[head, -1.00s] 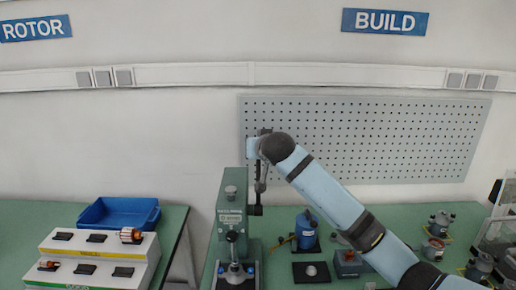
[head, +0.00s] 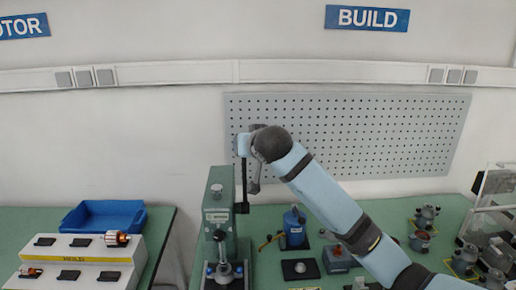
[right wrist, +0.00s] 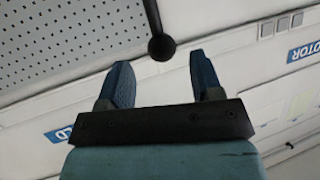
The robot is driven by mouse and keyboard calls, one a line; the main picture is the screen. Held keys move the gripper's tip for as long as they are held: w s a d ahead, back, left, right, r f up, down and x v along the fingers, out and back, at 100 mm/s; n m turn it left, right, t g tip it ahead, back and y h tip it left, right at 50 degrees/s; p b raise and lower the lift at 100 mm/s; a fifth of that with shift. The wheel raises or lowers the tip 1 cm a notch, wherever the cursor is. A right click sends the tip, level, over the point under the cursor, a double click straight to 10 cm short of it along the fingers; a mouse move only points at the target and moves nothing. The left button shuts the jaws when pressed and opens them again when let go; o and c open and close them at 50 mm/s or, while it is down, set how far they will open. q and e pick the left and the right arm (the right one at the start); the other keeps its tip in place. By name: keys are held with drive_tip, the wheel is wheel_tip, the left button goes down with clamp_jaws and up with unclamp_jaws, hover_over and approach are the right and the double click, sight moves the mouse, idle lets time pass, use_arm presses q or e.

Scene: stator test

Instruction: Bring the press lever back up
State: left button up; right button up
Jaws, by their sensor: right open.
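The green press (head: 219,225) stands on the bench in the head view. Its dark lever (head: 243,188) rises nearly upright from a hub on the press's right side. My right gripper reaches the lever's upper end from the right, but its fingers are hard to make out there. In the right wrist view my right gripper (right wrist: 160,62) is open. The lever's round black knob (right wrist: 162,47) lies between the two blue fingertips, near their ends, with a visible gap on each side. My left gripper is not in view.
A blue bin (head: 104,216) and a stepped rack (head: 125,256) stand on the left bench. A blue motor-like part (head: 294,228), a black pad (head: 300,277) and a grey-red block (head: 339,258) are right of the press. A pegboard (head: 350,130) is on the wall behind.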

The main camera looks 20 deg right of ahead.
drive_tip(key=b+v, duration=0.1)
drive_tip(key=v, duration=0.7)
drive_tip(key=shift+s, duration=0.15)
drive_tip(key=s+a+f+n+g+y+p, duration=0.15)
drive_tip(key=s+f, duration=0.25)
drive_tip(key=f, duration=1.1)
drive_tip(key=s+a+f+n+g+y, duration=0.15)
drive_tip(key=s+f, duration=0.25)
drive_tip(key=f, duration=1.2)
drive_tip(key=s+d+f, duration=0.1)
drive_tip(key=s+f, duration=0.8)
drive_tip(key=s, duration=0.3)
drive_tip(key=s+d+f+n, duration=0.1)
drive_tip(key=s+f, duration=0.8)
drive_tip(key=s, duration=0.3)
drive_tip(key=shift+s+f, duration=0.1)
